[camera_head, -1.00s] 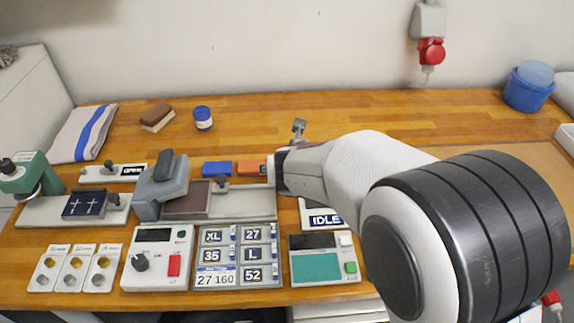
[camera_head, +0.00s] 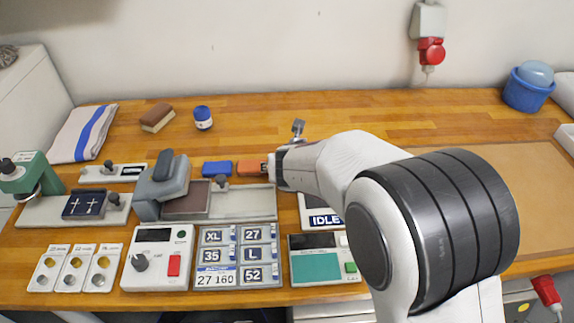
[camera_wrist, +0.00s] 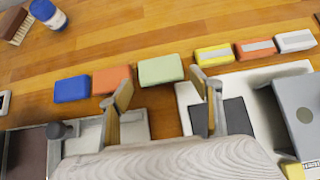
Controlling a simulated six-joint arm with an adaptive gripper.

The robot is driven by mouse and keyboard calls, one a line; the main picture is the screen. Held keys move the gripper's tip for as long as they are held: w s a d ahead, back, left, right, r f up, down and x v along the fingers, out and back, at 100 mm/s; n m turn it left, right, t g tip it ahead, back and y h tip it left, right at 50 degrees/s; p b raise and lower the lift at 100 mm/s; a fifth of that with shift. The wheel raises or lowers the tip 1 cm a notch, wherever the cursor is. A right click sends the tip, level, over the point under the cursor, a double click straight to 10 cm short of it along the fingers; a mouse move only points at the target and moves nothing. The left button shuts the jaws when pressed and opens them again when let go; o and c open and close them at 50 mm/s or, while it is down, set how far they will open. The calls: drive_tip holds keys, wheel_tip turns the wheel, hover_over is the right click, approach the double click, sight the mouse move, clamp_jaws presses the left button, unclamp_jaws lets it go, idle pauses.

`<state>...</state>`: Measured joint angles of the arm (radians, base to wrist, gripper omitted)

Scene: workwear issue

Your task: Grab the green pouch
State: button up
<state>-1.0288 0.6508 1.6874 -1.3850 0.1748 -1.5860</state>
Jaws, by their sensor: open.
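The green pouch (camera_wrist: 161,70) is a small pale green block lying on the wooden bench in the wrist view, between an orange pouch (camera_wrist: 111,79) and a yellow one (camera_wrist: 214,55). My gripper (camera_wrist: 162,90) is open and empty. Its two fingers point toward the row of pouches, with the green pouch just ahead of the gap between them. The left fingertip is close to the orange pouch's right end. I cannot tell the gripper's height above the bench. In the head view my arm hides the green pouch.
A blue pouch (camera_wrist: 72,89) lies to the left, and red (camera_wrist: 256,49) and white (camera_wrist: 295,41) pouches to the right. A white plate with a dark pad (camera_wrist: 238,117) is near the right finger. Devices crowd the bench front; the back is mostly clear.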

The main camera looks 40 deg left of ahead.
drive_tip(key=shift+x, duration=1.55)
drive_tip(key=c, duration=0.9)
